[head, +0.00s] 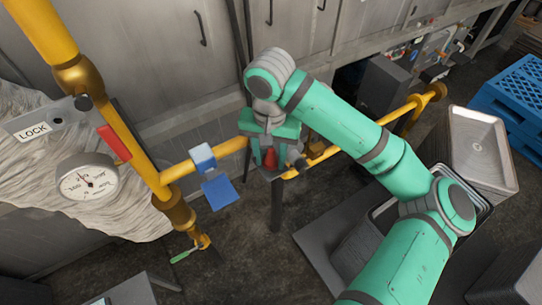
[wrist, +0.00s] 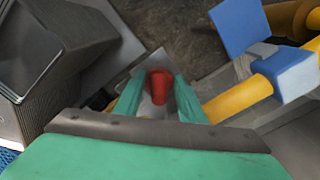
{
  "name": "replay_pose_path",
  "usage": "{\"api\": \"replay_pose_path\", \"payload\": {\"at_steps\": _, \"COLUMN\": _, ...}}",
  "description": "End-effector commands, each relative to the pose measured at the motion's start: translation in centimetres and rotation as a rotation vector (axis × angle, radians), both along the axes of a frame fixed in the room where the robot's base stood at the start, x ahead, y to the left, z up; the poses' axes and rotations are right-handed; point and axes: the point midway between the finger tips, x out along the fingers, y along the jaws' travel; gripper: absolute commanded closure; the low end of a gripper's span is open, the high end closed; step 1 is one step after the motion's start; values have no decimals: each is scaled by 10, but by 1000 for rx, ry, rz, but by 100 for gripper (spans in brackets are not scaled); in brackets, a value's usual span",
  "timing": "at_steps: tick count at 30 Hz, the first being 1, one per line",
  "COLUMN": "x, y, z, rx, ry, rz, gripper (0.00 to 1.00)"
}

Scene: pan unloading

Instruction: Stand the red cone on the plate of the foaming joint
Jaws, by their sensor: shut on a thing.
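The red cone (head: 270,160) is held between the teal fingers of my gripper (head: 270,150). It also shows in the wrist view (wrist: 160,84) between the fingers of my gripper (wrist: 158,92). My gripper is by the yellow pipe, to the right of a blue joint (head: 203,158) with a flat blue plate (head: 218,192) below it. The blue plate (wrist: 240,26) and blue joint (wrist: 292,72) are at the upper right in the wrist view, apart from the cone. I see no foam clearly on any joint. My gripper and arm hide part of the pipe.
A pressure gauge (head: 88,183), a LOCK sign (head: 35,130) and a thick yellow upright pipe (head: 125,130) stand at the left. Grey trays (head: 478,150) and blue pallets (head: 515,95) are at the right. Dark floor (head: 245,240) is open below the pipe.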

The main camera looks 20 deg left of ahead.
Motion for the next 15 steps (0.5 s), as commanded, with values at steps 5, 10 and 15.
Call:
{"api": "replay_pose_path", "payload": {"at_steps": 5, "x": 0, "y": 0, "z": -2, "rx": 0, "ry": 1, "rz": 0, "gripper": 89}}
{"api": "replay_pose_path", "payload": {"at_steps": 10, "x": 0, "y": 0, "z": -4, "rx": -1, "ry": 0, "rz": 0, "gripper": 45}}
{"api": "replay_pose_path", "payload": {"at_steps": 15, "x": 0, "y": 0, "z": -4, "rx": -1, "ry": 0, "rz": 0, "gripper": 45}}
